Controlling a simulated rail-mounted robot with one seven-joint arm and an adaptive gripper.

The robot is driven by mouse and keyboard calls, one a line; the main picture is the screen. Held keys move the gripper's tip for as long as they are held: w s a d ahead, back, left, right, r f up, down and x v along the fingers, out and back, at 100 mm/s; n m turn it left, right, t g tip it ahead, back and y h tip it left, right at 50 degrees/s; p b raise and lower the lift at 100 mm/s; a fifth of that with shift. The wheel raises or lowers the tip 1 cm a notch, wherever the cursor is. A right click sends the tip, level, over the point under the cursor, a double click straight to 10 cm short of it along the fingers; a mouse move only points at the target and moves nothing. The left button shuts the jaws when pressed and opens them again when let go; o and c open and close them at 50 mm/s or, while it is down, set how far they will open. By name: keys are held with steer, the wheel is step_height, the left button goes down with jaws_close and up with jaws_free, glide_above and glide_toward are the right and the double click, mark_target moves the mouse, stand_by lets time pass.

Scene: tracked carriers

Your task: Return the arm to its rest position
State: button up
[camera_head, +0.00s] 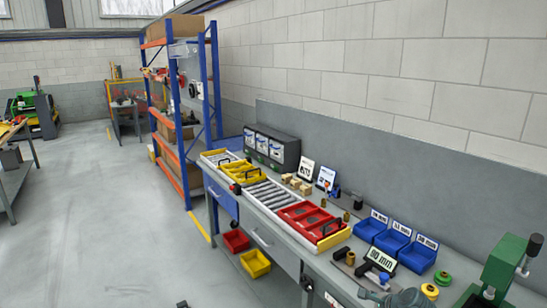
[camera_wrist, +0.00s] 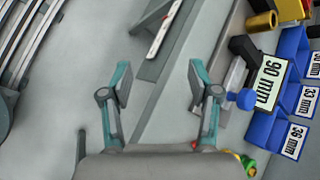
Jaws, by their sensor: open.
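My gripper (camera_wrist: 160,82) shows in the wrist view with its two teal-tipped fingers spread wide and nothing between them. It is above the front edge of the workbench, with grey floor to the left. The bench (camera_head: 262,237) runs along the wall in the head view. A grey rounded part at the bottom edge of the head view is cut off, and I cannot tell whether it is my arm.
Blue bins (camera_head: 417,256) and a 90 mm sign (camera_head: 380,259) stand on the bench; the sign also shows right of my gripper (camera_wrist: 269,83). A red tray (camera_head: 312,222) and a green press (camera_head: 502,265) are there too.

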steer(key=s+a+f+n+g+h, duration=0.2)
steer(key=s+a+f+n+g, duration=0.2)
steer(key=s+a+f+n, duration=0.45)
steer(key=s+a+f+n+g+h, duration=0.2)
steer(key=s+a+f+n+g, duration=0.25)
steer(key=f+n, duration=0.7)
steer(key=s+f+n+g+b, duration=0.1)
steer(key=s+f+g+b, duration=0.5)
steer(key=s+f, duration=2)
steer(key=s+d+b, duration=0.1)
steer(key=s+b, duration=0.2)
steer(key=b, duration=0.1)
